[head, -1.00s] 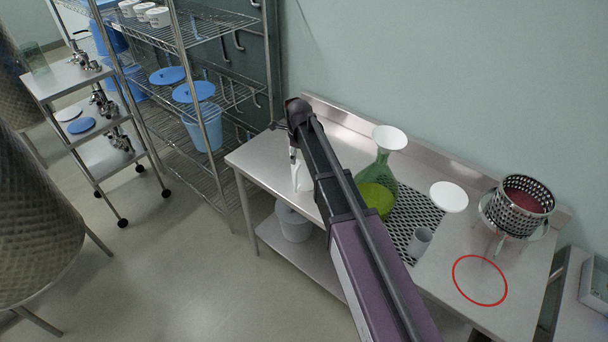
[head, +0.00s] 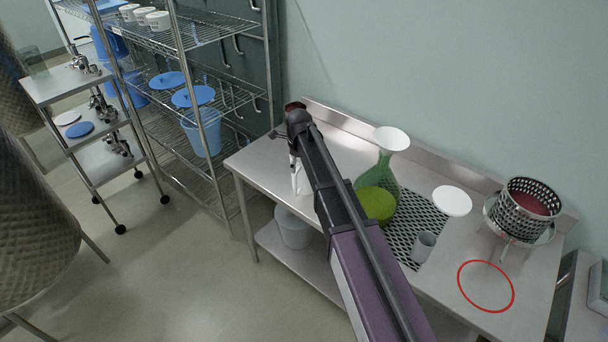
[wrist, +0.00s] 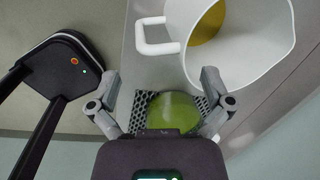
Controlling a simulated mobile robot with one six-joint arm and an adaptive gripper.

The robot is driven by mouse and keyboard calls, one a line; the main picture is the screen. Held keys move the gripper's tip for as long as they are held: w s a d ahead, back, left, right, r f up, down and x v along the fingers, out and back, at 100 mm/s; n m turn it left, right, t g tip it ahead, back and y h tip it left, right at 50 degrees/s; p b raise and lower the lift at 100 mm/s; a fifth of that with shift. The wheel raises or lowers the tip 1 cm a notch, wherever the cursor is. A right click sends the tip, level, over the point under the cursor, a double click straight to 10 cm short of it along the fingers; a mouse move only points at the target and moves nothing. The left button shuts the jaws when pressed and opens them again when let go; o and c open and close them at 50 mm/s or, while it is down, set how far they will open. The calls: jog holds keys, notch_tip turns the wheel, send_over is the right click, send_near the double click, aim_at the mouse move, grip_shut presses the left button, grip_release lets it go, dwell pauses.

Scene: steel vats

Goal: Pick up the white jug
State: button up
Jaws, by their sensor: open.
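The white jug (wrist: 246,55) is large at the upper right of the wrist view, its mouth turned partly to the camera. A yellow-brown patch shows inside it. Its white handle (wrist: 157,36) sticks out to the left. My gripper (wrist: 160,76) is open and empty, its fingers spread on either side of the handle's line and just short of it in the picture. No contact shows. In the head view only a white strip of the jug (head: 296,176) shows on the steel table (head: 258,164); my arm hides the rest.
A green flask (head: 383,170) with a white top and a lime-green round thing (head: 375,204) stand by a black mesh mat (head: 407,218). A grey cup (head: 423,246), white disc (head: 452,201), perforated basket (head: 520,214) and red ring (head: 486,286) lie further right. Wire shelving stands left.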

aim_at(298, 170)
jog(key=shift+w+f+b, duration=0.15)
jog(key=shift+f+b, duration=1.15)
jog(key=shift+w+f+b, duration=0.1)
jog(key=shift+f+b, duration=1.15)
jog(key=c, duration=1.1)
